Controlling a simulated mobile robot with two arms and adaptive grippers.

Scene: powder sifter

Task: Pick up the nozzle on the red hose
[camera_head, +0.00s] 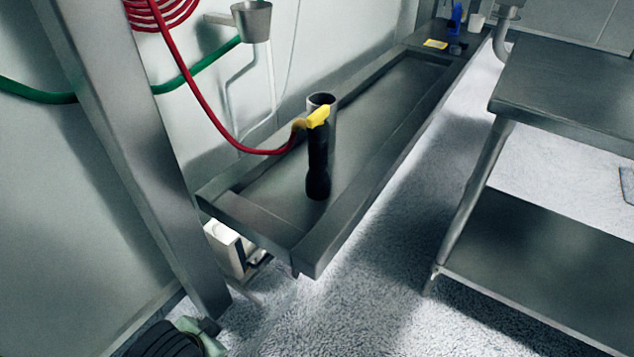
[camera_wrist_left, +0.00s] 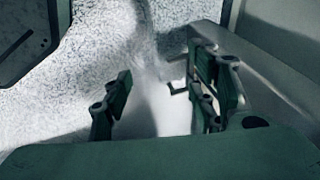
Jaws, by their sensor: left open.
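The nozzle (camera_head: 318,160) is a dark, upright cylinder with a grey open top and a yellow part near its upper end. It shows in the head view, at the near part of a long metal trough (camera_head: 258,220). The red hose (camera_head: 190,85) hangs from a coil on the wall and runs down to the nozzle's upper end. My left gripper (camera_wrist_left: 160,97) is open in the left wrist view, with nothing between its fingers. The nozzle is not visible in that view. My right gripper is not in view.
A metal post (camera_head: 125,150) stands left of the trough. A metal table (camera_head: 575,85) with a lower shelf stands at the right. A green hose (camera_head: 40,95) and a metal cup (camera_head: 252,22) are by the wall. Speckled floor (camera_head: 370,250) lies open between trough and table.

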